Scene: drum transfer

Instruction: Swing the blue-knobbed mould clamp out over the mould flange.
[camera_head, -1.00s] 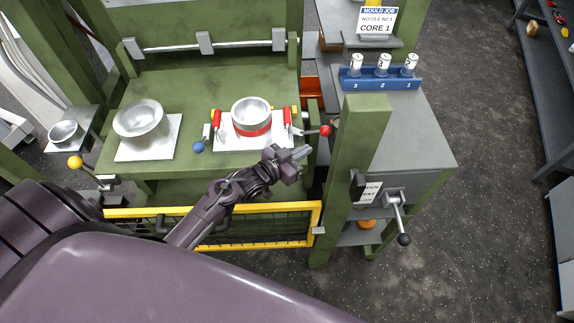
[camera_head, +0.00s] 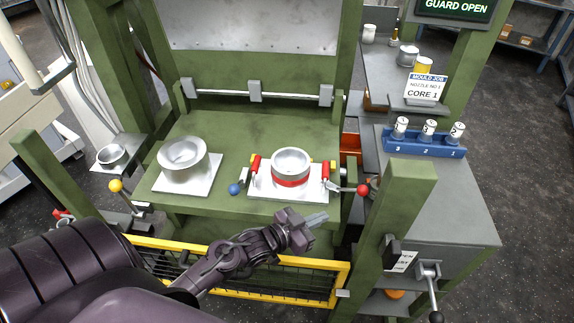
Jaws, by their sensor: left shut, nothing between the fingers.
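The blue-knobbed clamp (camera_head: 235,189) is at the left of the mould, its knob sticking out left and its red clamp part (camera_head: 254,166) beside the flange. The mould (camera_head: 291,163) is a silver ring with a red band on a white plate (camera_head: 285,194). A second clamp (camera_head: 326,175), with a red knob (camera_head: 362,190), is at the mould's right. My left gripper (camera_head: 318,219) is shut and empty, in front of the plate's right part and pointing right, apart from the blue knob. My right gripper is not in view.
A silver bowl-shaped part (camera_head: 182,154) stands on a white plate at the left of the green press table. A yellow guard rail (camera_head: 250,268) runs along the front. A green post (camera_head: 388,225) stands right of the gripper. A yellow-knobbed lever (camera_head: 116,186) is at the left.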

